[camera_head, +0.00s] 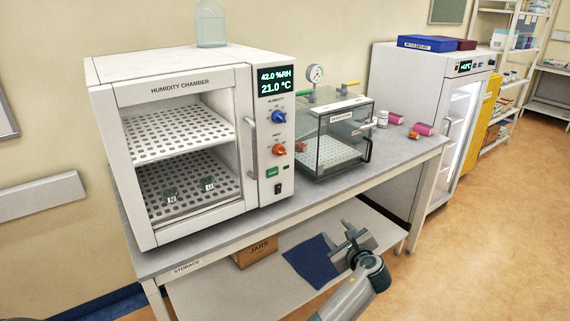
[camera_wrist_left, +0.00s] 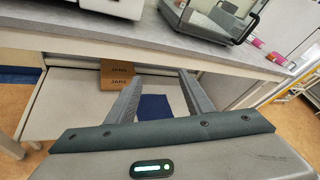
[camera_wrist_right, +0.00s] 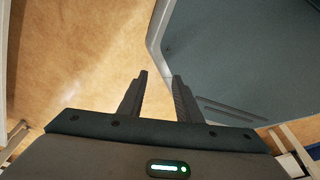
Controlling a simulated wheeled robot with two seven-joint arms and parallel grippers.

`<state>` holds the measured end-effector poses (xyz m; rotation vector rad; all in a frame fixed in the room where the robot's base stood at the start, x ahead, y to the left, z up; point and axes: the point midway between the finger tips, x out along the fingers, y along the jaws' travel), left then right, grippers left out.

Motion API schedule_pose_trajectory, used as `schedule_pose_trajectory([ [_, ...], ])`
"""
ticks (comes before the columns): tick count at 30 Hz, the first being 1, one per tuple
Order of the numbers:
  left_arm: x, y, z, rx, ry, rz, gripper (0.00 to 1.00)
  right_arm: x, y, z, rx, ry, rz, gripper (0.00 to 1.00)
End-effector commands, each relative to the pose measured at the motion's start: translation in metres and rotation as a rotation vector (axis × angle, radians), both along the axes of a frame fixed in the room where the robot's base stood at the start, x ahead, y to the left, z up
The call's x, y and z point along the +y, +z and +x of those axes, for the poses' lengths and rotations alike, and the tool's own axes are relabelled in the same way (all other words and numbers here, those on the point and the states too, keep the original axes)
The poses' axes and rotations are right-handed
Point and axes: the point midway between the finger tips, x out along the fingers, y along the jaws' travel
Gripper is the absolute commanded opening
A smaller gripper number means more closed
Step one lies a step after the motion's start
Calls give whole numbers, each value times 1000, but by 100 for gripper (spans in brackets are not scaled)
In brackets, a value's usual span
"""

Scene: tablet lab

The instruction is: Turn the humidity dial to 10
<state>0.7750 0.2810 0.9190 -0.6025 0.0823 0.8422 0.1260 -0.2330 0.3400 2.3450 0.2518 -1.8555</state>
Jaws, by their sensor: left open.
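The humidity chamber (camera_head: 180,90) is a white cabinet on the bench, with a display (camera_head: 275,80) reading 42.0 %RH and 21.0 °C. The blue humidity dial (camera_head: 278,116) is on its right front panel, above an orange dial (camera_head: 279,149). The scale around the dial is too small to read. My left gripper (camera_head: 351,237) is open and empty, below and to the right of the dial, in front of the lower shelf. Its spread fingers show in the left wrist view (camera_wrist_left: 160,78). My right gripper (camera_wrist_right: 160,76) shows only in its own wrist view, fingers apart and empty.
A clear glass-walled box (camera_head: 335,140) with a gauge stands right of the chamber on the bench (camera_head: 395,152). A jars box (camera_head: 256,250) and blue cloth (camera_head: 310,262) are on the lower shelf. A white fridge (camera_head: 400,90) stands beyond. Open floor lies at the right.

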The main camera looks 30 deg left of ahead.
Motion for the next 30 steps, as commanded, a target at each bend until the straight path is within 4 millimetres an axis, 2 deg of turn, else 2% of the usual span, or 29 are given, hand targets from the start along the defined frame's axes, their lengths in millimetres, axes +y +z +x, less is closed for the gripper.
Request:
schedule_pose_trajectory([
  [1, 7, 62, 8, -6, 41, 85, 47, -4, 7, -9, 22, -1, -7, 31],
  [2, 12, 90, 8, 2, 70, 135, 47, -6, 8, -14, 35, -2, -10, 31],
  [3, 17, 127, 7, 10, 110, 195, 47, -9, 9, -21, 51, -2, -15, 31],
  [6, 28, 206, -3, 39, 212, 307, 47, -15, 13, -36, 84, -4, -25, 31],
  [9, 34, 262, -17, 68, 302, 374, 47, -19, 15, -47, 109, -5, -33, 31],
  [11, 37, 285, -25, 82, 344, 398, 47, -21, 16, -52, 122, -5, -37, 31],
  [13, 38, 302, -32, 96, 376, 414, 47, -22, 16, -56, 131, -6, -38, 31],
  [16, 39, 313, -37, 107, 399, 424, 47, -23, 16, -58, 136, -6, -41, 31],
  [30, 43, 313, -36, 109, 400, 426, 47, -23, 18, -58, 136, -6, -41, 31],
])
